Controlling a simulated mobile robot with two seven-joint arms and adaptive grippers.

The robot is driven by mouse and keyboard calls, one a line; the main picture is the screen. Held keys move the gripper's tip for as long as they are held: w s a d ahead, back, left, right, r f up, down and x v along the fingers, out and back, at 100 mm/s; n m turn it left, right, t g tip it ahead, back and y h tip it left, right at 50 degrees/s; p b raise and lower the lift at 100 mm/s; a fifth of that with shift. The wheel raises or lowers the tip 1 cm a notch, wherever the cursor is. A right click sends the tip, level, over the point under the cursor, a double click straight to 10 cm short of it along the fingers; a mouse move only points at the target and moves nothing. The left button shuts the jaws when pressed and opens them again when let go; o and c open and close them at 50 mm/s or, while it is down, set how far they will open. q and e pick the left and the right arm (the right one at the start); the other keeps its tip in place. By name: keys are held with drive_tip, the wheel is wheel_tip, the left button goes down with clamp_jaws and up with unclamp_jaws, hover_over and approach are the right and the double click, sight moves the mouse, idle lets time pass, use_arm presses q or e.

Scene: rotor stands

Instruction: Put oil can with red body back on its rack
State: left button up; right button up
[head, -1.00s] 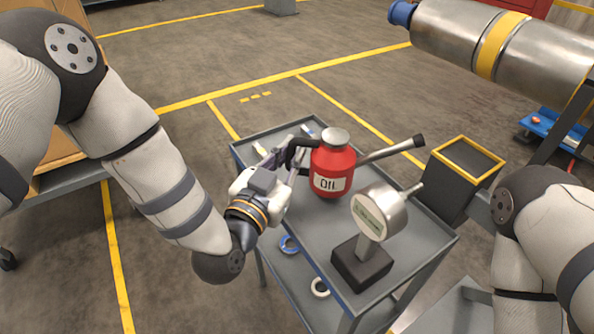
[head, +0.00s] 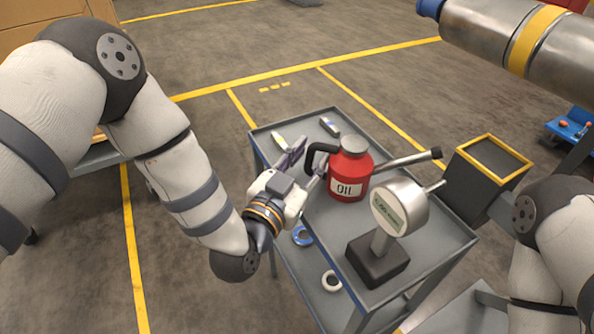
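The oil can (head: 350,182) has a red body, a white "OIL" label, a grey cap, a dark handle on its left and a long spout pointing right. It stands upright on the top of the grey cart (head: 440,225). My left gripper (head: 311,155) is at the can's handle, to the left of the body. Its two fingers are spread apart, and I cannot tell whether either touches the handle. I cannot make out a rack for the can.
A dial gauge (head: 399,208) on a dark base stands close in front of the can. A metal cylinder (head: 490,35) hangs upper right.

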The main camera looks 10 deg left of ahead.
use_arm(q)
drive_tip(key=p+v, duration=0.1)
drive_tip(key=v, duration=1)
drive_tip(key=s+a+f+n+g+y, duration=0.1)
drive_tip(key=s+a+f+g+y, duration=0.15)
drive_tip(key=s+f+g, duration=0.5)
drive_tip(key=s+a+f+n+g+y, duration=0.1)
drive_tip(key=s+a+f+g, duration=0.25)
drive_tip(key=s+f, duration=0.7)
drive_tip(key=s+a+f+n+g+y, duration=0.1)
drive_tip(key=s+a+g, duration=0.3)
drive_tip(key=s, duration=0.5)
drive_tip(key=s+a+f+n+g+y, duration=0.1)
drive_tip(key=s+a+n+g, duration=0.2)
drive_tip(key=s, duration=0.7)
drive_tip(key=a+g, duration=0.1)
drive_tip(key=g, duration=0.1)
drive_tip(key=shift+s+f+g+y, duration=0.25)
drive_tip(key=shift+f+g+y, duration=0.05)
drive_tip(key=shift+f+y, duration=0.1)
use_arm(e)
drive_tip(key=shift+w+r+t, duration=0.3)
drive_tip(key=shift+w+r, duration=0.5)
drive_tip(key=shift+r, duration=0.05)
